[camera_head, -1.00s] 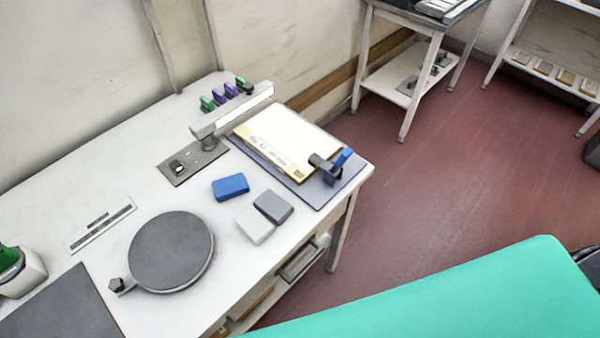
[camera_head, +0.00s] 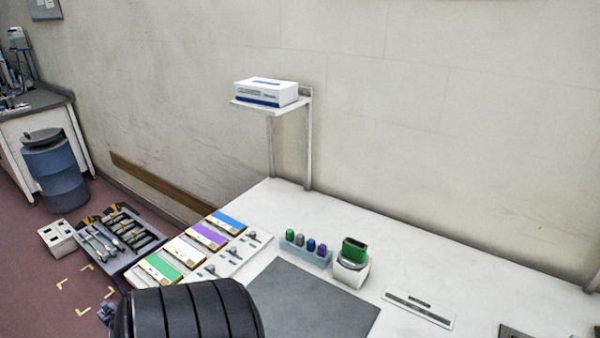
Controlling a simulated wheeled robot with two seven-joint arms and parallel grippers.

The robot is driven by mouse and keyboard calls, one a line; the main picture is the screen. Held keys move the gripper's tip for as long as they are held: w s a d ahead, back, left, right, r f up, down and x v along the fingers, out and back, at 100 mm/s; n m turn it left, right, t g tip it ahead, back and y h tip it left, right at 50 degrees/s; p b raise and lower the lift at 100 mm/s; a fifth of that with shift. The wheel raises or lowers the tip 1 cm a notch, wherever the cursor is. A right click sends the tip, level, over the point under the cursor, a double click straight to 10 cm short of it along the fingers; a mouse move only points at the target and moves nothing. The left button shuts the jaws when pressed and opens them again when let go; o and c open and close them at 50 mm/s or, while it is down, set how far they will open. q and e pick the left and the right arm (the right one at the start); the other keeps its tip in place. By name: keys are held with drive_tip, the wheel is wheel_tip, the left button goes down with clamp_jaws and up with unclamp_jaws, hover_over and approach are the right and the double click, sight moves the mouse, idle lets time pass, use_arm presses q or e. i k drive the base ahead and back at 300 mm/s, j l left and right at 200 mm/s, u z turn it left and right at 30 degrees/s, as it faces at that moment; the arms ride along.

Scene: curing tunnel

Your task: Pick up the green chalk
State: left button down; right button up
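A small green piece (camera_head: 290,235), which may be the green chalk, stands at the left end of a pale, clear-looking tray (camera_head: 319,262) on the white table. A grey piece (camera_head: 300,240), a blue piece (camera_head: 311,245) and a purple piece (camera_head: 322,250) stand beside it in a row. A larger green block (camera_head: 354,251) sits in a white holder (camera_head: 350,275) just right of the tray. I cannot tell for certain which green thing is chalk. Neither of my grippers is in view.
A dark grey mat (camera_head: 310,300) lies in front of the tray. Color-labelled panels (camera_head: 208,236) lie to the left, with a tool tray (camera_head: 115,237) beyond. A white box (camera_head: 266,92) sits on a wall shelf (camera_head: 272,105). A flat ruler-like plate (camera_head: 418,308) lies at right.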

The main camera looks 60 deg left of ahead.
sight(290, 234)
drive_tip(key=u, duration=2.05)
drive_tip(key=i+j+z, duration=0.15)
drive_tip(key=j, duration=0.4)
drive_tip(key=j+z, duration=0.15)
drive_tip(key=j, duration=0.4)
drive_tip(key=i+j+z, duration=0.15)
drive_tip(key=j, duration=0.4)
